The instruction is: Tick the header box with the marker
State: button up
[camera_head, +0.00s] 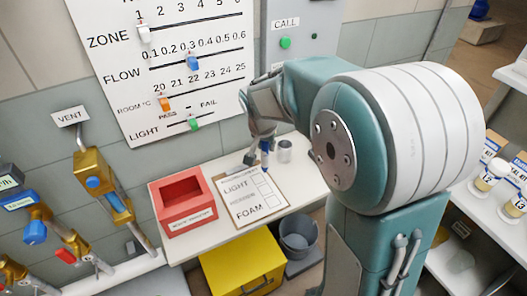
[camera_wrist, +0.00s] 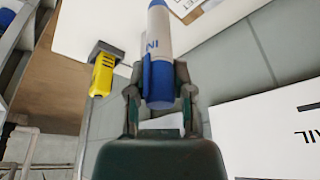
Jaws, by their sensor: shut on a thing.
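My gripper (camera_head: 258,150) is shut on a marker with a white body and blue ends. The marker's blue part (camera_head: 265,145) shows beside the fingers in the head view. In the wrist view the marker (camera_wrist: 158,40) stands out lengthwise between the two fingers (camera_wrist: 160,95). A clipboard (camera_head: 250,196) with a white form lies on the white table, just below the gripper in the picture. The form reads LIGHT and FOAM, with a blurred line between and a column of boxes at right.
A yellow box (camera_head: 242,268) and grey bucket (camera_head: 298,236) are below the table. A panel with sliders (camera_head: 175,70) hangs behind; valves (camera_head: 100,185) are at left.

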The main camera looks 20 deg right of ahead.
aim_at(264, 164)
jog(key=f, duration=0.2)
jog(key=a+f, duration=0.1)
jog(key=f, duration=0.1)
jog(key=shift+f, duration=0.1)
jog(key=shift+a+f, duration=0.1)
jog(key=shift+f, duration=0.3)
jog(key=shift+d+f, duration=0.2)
jog(key=shift+f, duration=0.1)
jog(key=shift+d+f, duration=0.15)
jog(key=shift+f, duration=0.85)
jog(key=shift+d, duration=0.6)
